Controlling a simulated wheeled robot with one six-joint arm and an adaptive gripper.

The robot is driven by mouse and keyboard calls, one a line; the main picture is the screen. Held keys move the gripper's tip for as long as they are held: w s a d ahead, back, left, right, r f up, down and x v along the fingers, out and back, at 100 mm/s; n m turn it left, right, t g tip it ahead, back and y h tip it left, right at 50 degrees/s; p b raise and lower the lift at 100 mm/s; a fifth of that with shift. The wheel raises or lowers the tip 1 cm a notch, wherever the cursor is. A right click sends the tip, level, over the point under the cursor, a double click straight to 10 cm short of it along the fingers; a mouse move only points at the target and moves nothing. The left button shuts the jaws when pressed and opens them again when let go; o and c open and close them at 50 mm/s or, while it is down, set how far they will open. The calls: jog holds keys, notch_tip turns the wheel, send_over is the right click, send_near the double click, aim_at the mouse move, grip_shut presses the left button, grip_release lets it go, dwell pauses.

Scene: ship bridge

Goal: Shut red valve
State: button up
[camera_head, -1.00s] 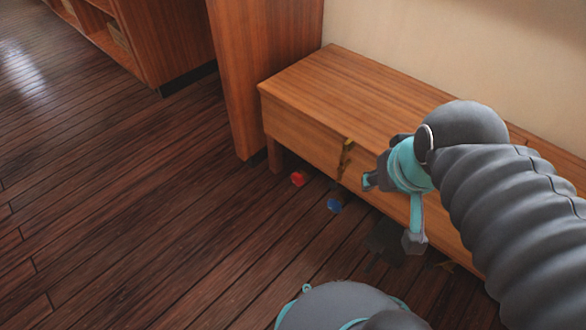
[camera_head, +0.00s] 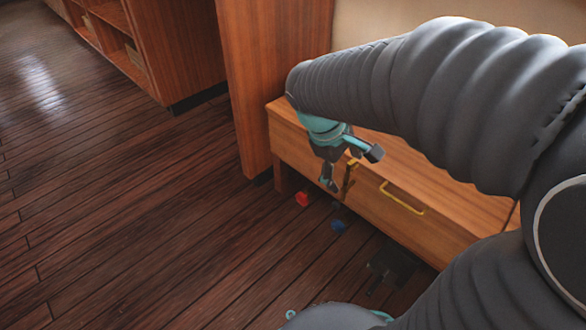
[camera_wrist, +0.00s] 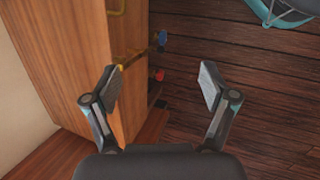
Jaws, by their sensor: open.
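The red valve (camera_head: 302,199) is a small red knob low in front of the wooden cabinet, near its left leg. It also shows in the wrist view (camera_wrist: 159,75), beyond the gap between my fingers. A blue valve (camera_head: 338,225) sits to its right, and shows above the red one in the wrist view (camera_wrist: 162,39). My gripper (camera_head: 350,168) is open and empty, above the red valve and in front of the cabinet's upper left part. In the wrist view its two fingers (camera_wrist: 160,88) are spread wide and apart from both valves.
The low wooden cabinet (camera_head: 440,222) has a yellow handle (camera_head: 402,199) on its front. A yellow bracket-like piece (camera_head: 349,178) stands close to my gripper. A wooden pillar (camera_head: 245,110) rises at the cabinet's left. The plank floor (camera_head: 140,230) is clear at the left.

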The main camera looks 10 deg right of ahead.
aim_at(299, 199)
jog(key=w+a+f+n+h, duration=0.2)
jog(key=w+f+n+h, duration=0.2)
jog(key=w+f+n, duration=0.4)
jog(key=w+a+f+n+h, duration=0.2)
jog(key=w+f+n+h, duration=0.25)
jog(key=w+f, duration=0.6)
jog(key=w+a+f+n+t+h, duration=0.1)
jog(key=a+f+n+t, duration=0.3)
jog(key=f, duration=0.5)
jog(key=w+a+f+n+t+b, duration=0.1)
jog(key=a+f+n+t, duration=0.1)
jog(key=f+n, duration=0.6)
jog(key=w+a+f+n+t+h, duration=0.1)
jog(key=a+f+n+t, duration=0.25)
jog(key=f, duration=0.65)
jog(key=shift+n, duration=0.3)
jog(key=x, duration=1.3)
jog(key=shift+w+f, duration=0.2)
jog(key=shift+f, duration=0.1)
jog(key=c, duration=1.1)
